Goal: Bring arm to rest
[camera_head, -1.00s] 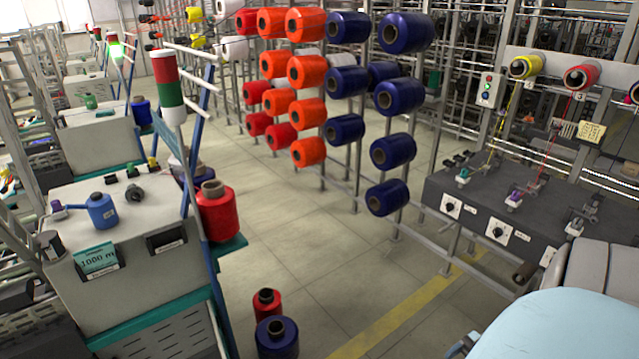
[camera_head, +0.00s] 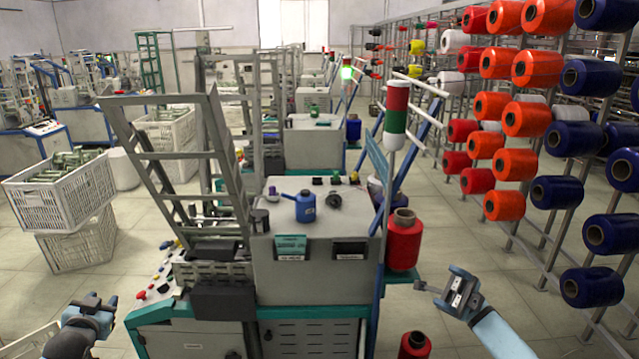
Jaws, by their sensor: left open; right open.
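My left gripper (camera_head: 98,312) is at the lower left of the head view, in front of the winding machine (camera_head: 318,268) and left of its control panel. It is open, and I see nothing in it. My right gripper (camera_head: 448,291) is at the lower right, on the pale blue forearm, over the floor right of the machine. It is open and appears empty. Neither gripper touches anything that I can see.
A red cone (camera_head: 404,240) stands on the machine's right shelf, near my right gripper. Another red cone (camera_head: 415,346) is below. A blue bottle (camera_head: 305,206) stands on top. White crates (camera_head: 62,200) are at left. Yarn racks (camera_head: 535,115) line the right; floor lies between.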

